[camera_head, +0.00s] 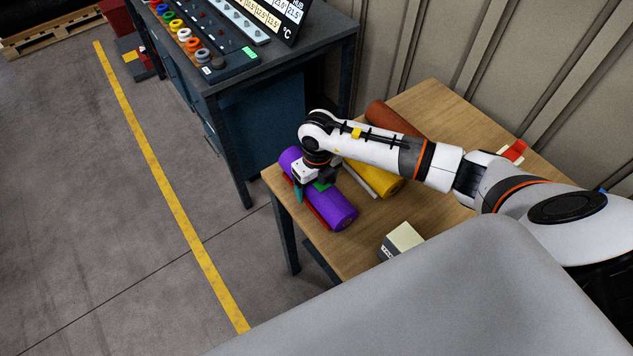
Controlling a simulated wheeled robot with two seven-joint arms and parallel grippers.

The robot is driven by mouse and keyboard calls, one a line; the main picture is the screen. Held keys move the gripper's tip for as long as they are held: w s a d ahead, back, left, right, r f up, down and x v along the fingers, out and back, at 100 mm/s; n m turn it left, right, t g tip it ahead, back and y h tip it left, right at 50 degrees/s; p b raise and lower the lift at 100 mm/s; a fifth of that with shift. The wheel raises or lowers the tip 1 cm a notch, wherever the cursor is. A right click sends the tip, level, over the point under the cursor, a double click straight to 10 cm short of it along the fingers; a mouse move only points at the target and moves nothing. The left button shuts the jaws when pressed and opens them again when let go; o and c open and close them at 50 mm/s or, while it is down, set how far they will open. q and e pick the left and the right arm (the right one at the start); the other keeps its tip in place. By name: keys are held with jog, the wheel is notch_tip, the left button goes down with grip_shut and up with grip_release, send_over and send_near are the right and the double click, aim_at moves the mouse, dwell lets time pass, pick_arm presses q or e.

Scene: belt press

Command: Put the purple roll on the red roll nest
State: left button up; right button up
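The purple roll (337,212) lies at the near left corner of the wooden table, slanting from upper left to lower right. A strip of the red roll nest (318,216) shows along its left lower side, and the roll appears to rest on it or just over it. My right gripper (311,189) is at the middle of the roll, pointing down, with one teal finger at its left side and a green finger pad over its top. Whether the fingers press on the roll cannot be told. My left gripper is not in view.
A light rod (359,179) lies by the yellow roll. A small pale box (404,238) stands near the front. A dark workbench (284,57) stands at the left.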

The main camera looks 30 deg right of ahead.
jog(key=shift+r, duration=0.55)
notch_tip(320, 180, up, 10)
jog(key=b, duration=0.3)
jog(key=shift+d+r, duration=0.15)
jog(key=shift+r, duration=0.45)
